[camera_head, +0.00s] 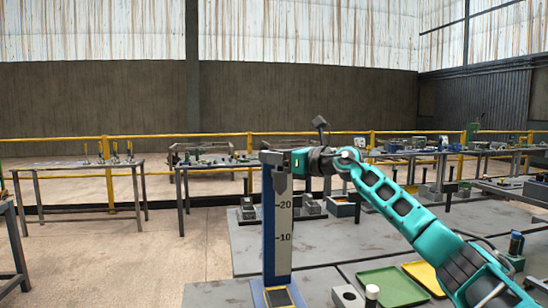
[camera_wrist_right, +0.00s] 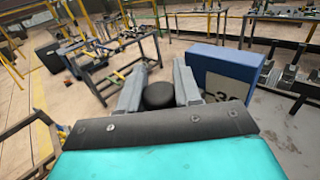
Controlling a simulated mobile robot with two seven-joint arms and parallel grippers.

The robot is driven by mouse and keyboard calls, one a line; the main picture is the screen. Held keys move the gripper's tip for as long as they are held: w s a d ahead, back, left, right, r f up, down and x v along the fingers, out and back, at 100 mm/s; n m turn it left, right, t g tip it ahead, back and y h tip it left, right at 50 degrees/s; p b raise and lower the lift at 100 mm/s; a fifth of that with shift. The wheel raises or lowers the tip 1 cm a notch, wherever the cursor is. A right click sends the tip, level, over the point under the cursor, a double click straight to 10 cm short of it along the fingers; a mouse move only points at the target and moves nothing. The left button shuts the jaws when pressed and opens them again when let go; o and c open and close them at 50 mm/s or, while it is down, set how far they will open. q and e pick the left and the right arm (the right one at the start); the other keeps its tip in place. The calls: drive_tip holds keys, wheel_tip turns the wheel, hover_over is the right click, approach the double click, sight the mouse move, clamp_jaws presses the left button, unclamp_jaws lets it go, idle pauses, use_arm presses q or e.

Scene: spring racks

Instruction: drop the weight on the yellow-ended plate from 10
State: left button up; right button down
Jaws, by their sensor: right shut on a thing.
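A tall upright scale post (camera_head: 284,222) with blue sides and a pale face marked 20 and 10 stands at the middle front in the head view. Its blue top with part of a 3 shows in the right wrist view (camera_wrist_right: 222,72). At its foot is a small plate with yellow edges (camera_head: 279,297). My right gripper (camera_head: 272,158) is level with the post's top, well above the 20 mark. In the right wrist view its grey fingers are shut on a black round weight (camera_wrist_right: 159,95), beside the post. My left gripper is not in view.
A green tray (camera_head: 392,288) and a yellow tray (camera_head: 424,275) lie right of the post. A grey block (camera_head: 347,297) and a white-topped cylinder (camera_head: 372,292) stand close to its foot. Cluttered benches (camera_head: 205,163) and a yellow rail (camera_head: 80,139) are behind.

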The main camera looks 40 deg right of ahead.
use_arm(q)
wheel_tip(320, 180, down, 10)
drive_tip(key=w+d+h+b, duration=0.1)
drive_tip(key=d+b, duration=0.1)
drive_tip(key=b, duration=1.2)
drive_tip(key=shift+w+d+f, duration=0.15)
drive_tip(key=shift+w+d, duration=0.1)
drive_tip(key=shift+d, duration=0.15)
use_arm(e)
wheel_tip(320, 180, down, 20)
drive_tip(key=shift+r, duration=0.25)
drive_tip(key=c, duration=0.8)
unclamp_jaws()
drive_tip(key=shift+s+f, duration=0.1)
